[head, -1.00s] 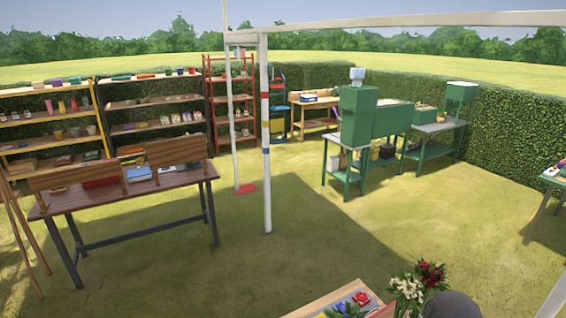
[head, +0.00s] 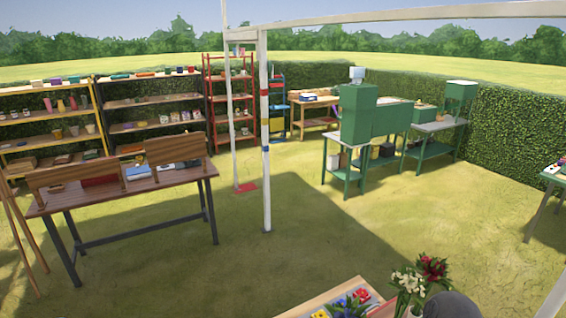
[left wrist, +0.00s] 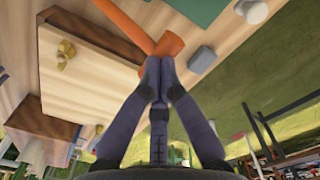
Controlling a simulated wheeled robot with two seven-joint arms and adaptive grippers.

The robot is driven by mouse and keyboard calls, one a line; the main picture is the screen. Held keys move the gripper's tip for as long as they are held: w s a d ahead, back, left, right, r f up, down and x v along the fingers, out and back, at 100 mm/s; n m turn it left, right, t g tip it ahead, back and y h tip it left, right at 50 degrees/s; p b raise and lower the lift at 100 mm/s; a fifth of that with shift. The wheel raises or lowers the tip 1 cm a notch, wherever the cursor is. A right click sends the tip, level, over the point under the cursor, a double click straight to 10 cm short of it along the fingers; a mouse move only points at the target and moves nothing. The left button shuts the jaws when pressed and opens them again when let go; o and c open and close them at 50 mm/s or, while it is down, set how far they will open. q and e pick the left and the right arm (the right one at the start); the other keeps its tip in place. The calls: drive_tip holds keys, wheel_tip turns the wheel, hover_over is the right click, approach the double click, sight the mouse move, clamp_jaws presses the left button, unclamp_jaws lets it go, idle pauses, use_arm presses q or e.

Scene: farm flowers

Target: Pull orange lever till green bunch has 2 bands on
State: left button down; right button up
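The orange lever (left wrist: 125,20) shows at the top of the left wrist view, a bar ending in a thicker orange head (left wrist: 169,44). My left gripper (left wrist: 159,66) has its two fingers together, with the tips right at the lower side of this head. Whether they touch or pinch it, I cannot tell. No green bunch with bands can be made out in either view. The head view shows neither gripper nor the lever. My right gripper is not in view.
A pale wooden block (left wrist: 85,85) and a grey block (left wrist: 202,60) flank the lever. In the head view, a vase of red and white flowers (head: 421,280) stands at the bottom right. A white post (head: 265,150), a brown table (head: 120,195) and a green machine (head: 358,115) stand beyond; open grass lies between.

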use_arm(q)
drive_tip(key=shift+w+a+f+b, duration=0.1)
drive_tip(key=shift+w+f+b, duration=0.05)
drive_tip(key=shift+f+b, duration=0.3)
drive_tip(key=shift+w+a+f+b, duration=0.1)
drive_tip(key=shift+w+f+b, duration=0.1)
drive_tip(key=shift+f, duration=0.35)
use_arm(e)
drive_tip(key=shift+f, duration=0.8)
use_arm(q)
drive_tip(key=shift+a+f+b, duration=0.1)
drive_tip(key=shift+f+b, duration=0.2)
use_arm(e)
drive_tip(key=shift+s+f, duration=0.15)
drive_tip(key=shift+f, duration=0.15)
use_arm(q)
drive_tip(key=shift+w, duration=0.2)
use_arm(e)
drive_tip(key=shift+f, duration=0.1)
use_arm(q)
drive_tip(key=shift+f, duration=0.1)
